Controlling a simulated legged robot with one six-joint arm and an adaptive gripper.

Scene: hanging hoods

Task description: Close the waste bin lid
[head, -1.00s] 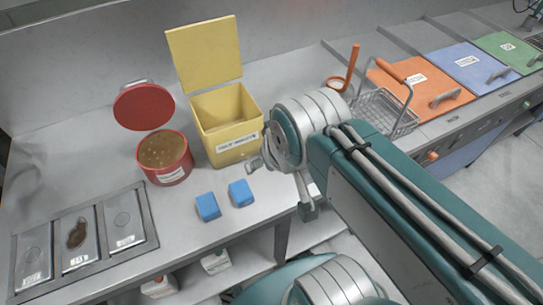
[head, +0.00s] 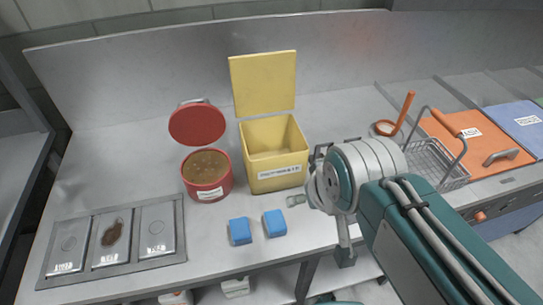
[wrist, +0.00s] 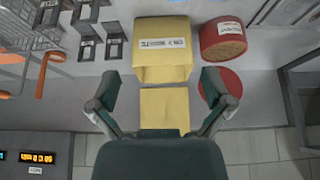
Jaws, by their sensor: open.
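The yellow waste bin (head: 277,178) stands on the steel counter with a label on its front. Its flat yellow lid (head: 263,82) stands upright at the back, so the bin is open. In the wrist view, the picture is turned over: the bin (wrist: 163,60) is above its lid (wrist: 165,110). My gripper (wrist: 161,78) is open, with one finger to each side of the bin and lid in that view, and nothing between the fingers is seen held. In the head view, my arm's end is at the bin's right front, and its fingers are mostly hidden.
A red tub (head: 207,174) with its red lid (head: 197,125) raised stands left of the bin. Two blue blocks (head: 240,231) lie in front. A wire basket (head: 436,162) and orange-handled ladle (head: 404,113) are right. Metal containers (head: 113,240) sit at front left.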

